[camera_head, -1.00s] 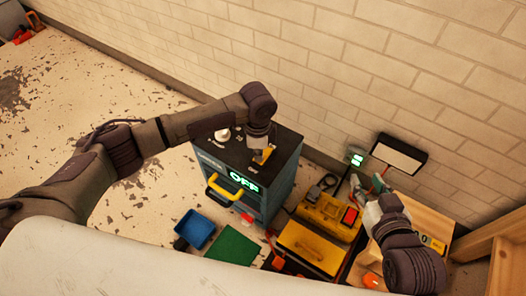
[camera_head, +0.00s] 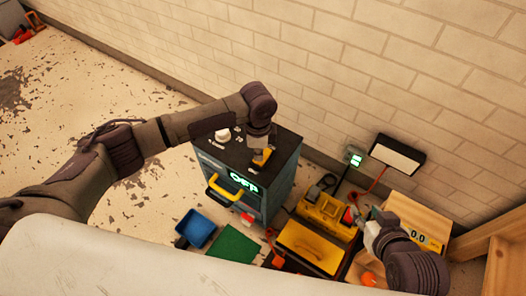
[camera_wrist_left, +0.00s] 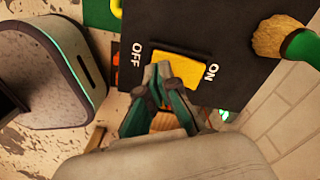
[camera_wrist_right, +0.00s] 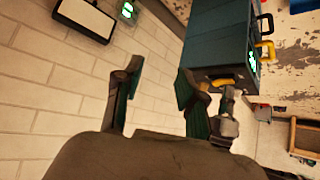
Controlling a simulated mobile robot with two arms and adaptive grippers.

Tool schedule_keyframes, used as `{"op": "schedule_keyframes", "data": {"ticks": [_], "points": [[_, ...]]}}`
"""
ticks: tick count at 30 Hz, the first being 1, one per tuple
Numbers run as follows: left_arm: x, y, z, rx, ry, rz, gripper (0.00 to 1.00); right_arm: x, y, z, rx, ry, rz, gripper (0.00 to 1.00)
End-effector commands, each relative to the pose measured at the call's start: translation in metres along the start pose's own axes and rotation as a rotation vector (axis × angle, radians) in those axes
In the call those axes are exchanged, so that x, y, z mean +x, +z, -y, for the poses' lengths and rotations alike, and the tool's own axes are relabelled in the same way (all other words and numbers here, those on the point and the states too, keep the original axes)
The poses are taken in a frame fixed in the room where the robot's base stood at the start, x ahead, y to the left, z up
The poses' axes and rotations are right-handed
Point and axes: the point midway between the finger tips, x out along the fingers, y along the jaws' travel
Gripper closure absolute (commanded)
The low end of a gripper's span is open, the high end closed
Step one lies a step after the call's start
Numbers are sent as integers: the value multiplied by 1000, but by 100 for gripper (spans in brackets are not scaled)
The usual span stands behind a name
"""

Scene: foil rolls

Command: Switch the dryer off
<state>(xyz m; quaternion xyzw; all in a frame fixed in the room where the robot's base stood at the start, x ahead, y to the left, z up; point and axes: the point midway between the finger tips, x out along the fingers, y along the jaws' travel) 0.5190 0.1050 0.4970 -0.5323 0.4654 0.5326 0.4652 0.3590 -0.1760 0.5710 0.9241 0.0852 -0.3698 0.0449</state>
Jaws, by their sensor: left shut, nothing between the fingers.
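The dryer is a teal cabinet (camera_head: 283,185) with a dark top. A green lit display (camera_head: 244,183) on its front appears to read OFF, a little blurred. On the top is a yellow switch (camera_wrist_left: 187,68), with OFF printed at its left end and ON at its right in the left wrist view. My left gripper (camera_wrist_left: 163,72) is shut and empty, its tips at the OFF side of the switch; I cannot tell whether they touch it. My right gripper (camera_wrist_right: 157,82) is open and empty, away from the dryer, over the yellow toolbox area in the head view.
A blue tray (camera_head: 196,229) and a green mat (camera_head: 232,246) lie on the floor in front. A yellow case (camera_head: 312,247) and a wooden box (camera_head: 420,215) stand to the right. The brick wall is behind.

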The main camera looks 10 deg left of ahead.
Motion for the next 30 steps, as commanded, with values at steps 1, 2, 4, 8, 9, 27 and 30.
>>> {"op": "schedule_keyframes", "data": {"ticks": [1, 2, 4, 8, 9, 27, 30], "points": [[-2, 0, 0, 0, 0, 0, 100, -2, 3, -1, 0, 1, 19, 60], [-2, 0, 0, 0, 0, 0, 100, -2, 6, -1, 0, 2, 32, 60], [-3, 0, 0, 0, 0, 0, 100, -4, 11, -2, 1, 4, 61, 60], [-5, 0, 0, 0, 0, 0, 100, -7, 21, -3, 2, 6, 114, 60], [-5, 0, 0, 0, 0, 0, 100, -8, 25, -3, 3, 7, 131, 60], [-18, 0, 0, 0, -1, 0, 100, -33, 68, -9, 10, 20, 378, 60], [-28, 0, 0, 0, 0, 0, 100, -40, 72, -10, 11, 22, 426, 60]]}}
